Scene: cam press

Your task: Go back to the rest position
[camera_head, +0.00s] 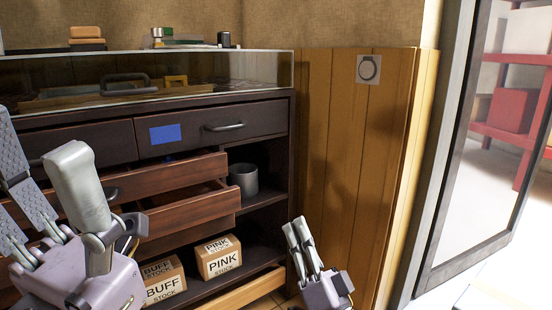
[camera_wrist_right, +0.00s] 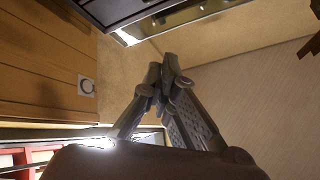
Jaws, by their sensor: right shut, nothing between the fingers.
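My right gripper (camera_head: 297,224) is at the lower middle of the head view, in front of the wooden panel and to the right of the cabinet. Its fingers point up, are shut together and hold nothing. In the right wrist view the fingertips (camera_wrist_right: 166,72) meet, with nothing between them. My left gripper (camera_head: 38,135) is large and close at the left edge, partly cut off. Its fingers point up and stand apart, with nothing seen between them. It hides part of the cabinet's drawers.
The dark cabinet (camera_head: 262,120) has open drawers (camera_head: 190,212) at left. A grey cup (camera_head: 243,178) stands on a shelf, above a PINK box (camera_head: 219,258) and a BUFF box (camera_head: 163,280). The wooden panel (camera_head: 335,150) carries a round ring sign (camera_head: 369,69). A framed doorway is at right.

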